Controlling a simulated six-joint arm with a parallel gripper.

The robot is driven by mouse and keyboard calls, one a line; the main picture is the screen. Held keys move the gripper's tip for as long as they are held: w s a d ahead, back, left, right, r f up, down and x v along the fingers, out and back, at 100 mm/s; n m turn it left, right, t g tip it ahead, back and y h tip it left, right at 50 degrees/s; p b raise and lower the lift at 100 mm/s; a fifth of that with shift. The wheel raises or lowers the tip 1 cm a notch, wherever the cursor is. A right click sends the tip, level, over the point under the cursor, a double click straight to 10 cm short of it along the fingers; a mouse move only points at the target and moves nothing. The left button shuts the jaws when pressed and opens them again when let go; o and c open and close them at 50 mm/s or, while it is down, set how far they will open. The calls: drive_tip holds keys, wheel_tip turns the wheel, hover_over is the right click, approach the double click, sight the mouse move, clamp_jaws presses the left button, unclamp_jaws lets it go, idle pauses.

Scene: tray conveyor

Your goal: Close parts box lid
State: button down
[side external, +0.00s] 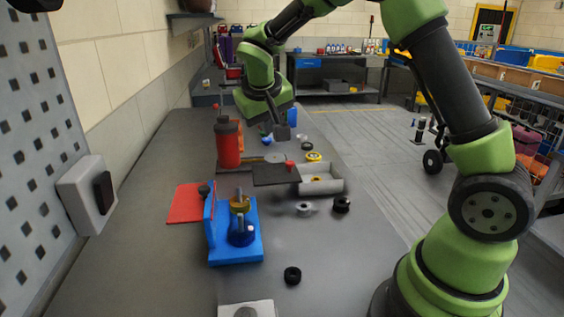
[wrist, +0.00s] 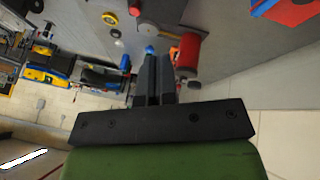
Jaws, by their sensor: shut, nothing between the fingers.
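The parts box (side external: 322,187) is a light grey open tray on the bench in the side external view. A dark flat lid (side external: 272,176) with a red knob (side external: 289,164) lies over its left end and reaches out to the left. The right part of the box is open, with a small yellow item (side external: 316,178) inside. I cannot tell how the lid is joined to the box. My gripper (side external: 282,133) is above and behind the lid, apart from it. In the wrist view its fingers (wrist: 153,75) are together and empty.
A red cylinder (side external: 228,143) stands left of the lid and shows in the wrist view (wrist: 187,50). A blue stand (side external: 236,250) with jars and a red mat (side external: 186,203) are nearer. Black rings (side external: 292,275) lie about. The left bench front is clear.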

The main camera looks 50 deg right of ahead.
drive_tip(key=w+d+f+h, duration=0.1)
drive_tip(key=w+d+f, duration=0.25)
drive_tip(key=f, duration=0.35)
approach(286, 170)
drive_tip(key=shift+g, duration=0.3)
drive_tip(key=w+a+f, duration=0.2)
drive_tip(key=f, duration=0.1)
drive_tip(key=shift+w+a+f, duration=0.1)
drive_tip(key=shift+w, duration=0.2)
drive_tip(key=shift+s+d+f, duration=0.1)
drive_tip(key=shift+s+d, duration=0.1)
drive_tip(key=shift+d, duration=0.4)
drive_tip(key=shift+s+d+f, duration=0.1)
drive_tip(key=shift+s+d, duration=0.05)
drive_tip(key=shift+d, duration=0.45)
drive_tip(key=shift+s+d+f, duration=0.1)
drive_tip(key=shift+s+d, duration=0.15)
drive_tip(key=shift+d, duration=0.45)
drive_tip(key=s+d, duration=0.9)
